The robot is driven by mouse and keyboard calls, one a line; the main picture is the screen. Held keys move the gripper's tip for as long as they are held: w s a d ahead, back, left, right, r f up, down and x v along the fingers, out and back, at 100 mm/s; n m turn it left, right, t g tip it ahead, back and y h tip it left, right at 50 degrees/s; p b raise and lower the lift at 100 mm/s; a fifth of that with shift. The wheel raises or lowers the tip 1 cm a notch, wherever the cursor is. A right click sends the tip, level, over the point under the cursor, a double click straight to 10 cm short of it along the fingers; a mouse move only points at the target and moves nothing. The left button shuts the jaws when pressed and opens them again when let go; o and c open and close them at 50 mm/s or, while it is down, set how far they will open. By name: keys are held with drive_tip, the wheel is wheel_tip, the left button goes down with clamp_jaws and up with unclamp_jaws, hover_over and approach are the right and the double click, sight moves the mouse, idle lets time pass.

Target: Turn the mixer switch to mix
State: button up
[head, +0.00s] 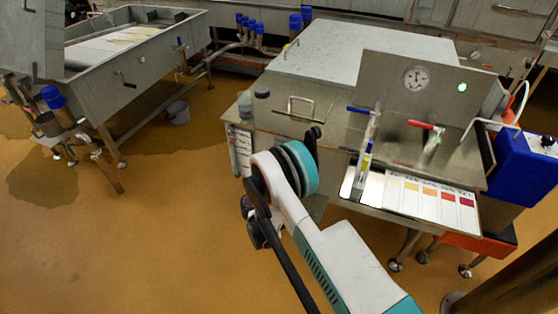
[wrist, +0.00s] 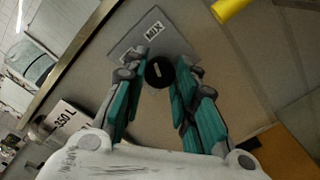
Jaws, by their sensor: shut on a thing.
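In the wrist view, the mixer switch (wrist: 159,71) is a round black knob with a short pale mark on its face. It sits on a grey plate (wrist: 178,45) that carries a white label reading MIX (wrist: 154,31). My gripper (wrist: 158,77) has its teal fingers on both sides of the knob and is shut on it. In the head view, my gripper (head: 313,137) is at the front left of the steel vat, at its edge. My arm and gripper hide the knob there.
The steel vat (head: 340,50) has a panel with a gauge (head: 417,78) and a green light (head: 462,87). Blue (head: 360,110) and red (head: 427,125) lever handles stand right of my gripper. A colour chart (head: 430,200) lies in front. Open floor (head: 170,220) lies left.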

drive_tip(key=shift+m, duration=0.6)
drive_tip(key=shift+a, duration=0.1)
drive_tip(key=o, duration=1.1)
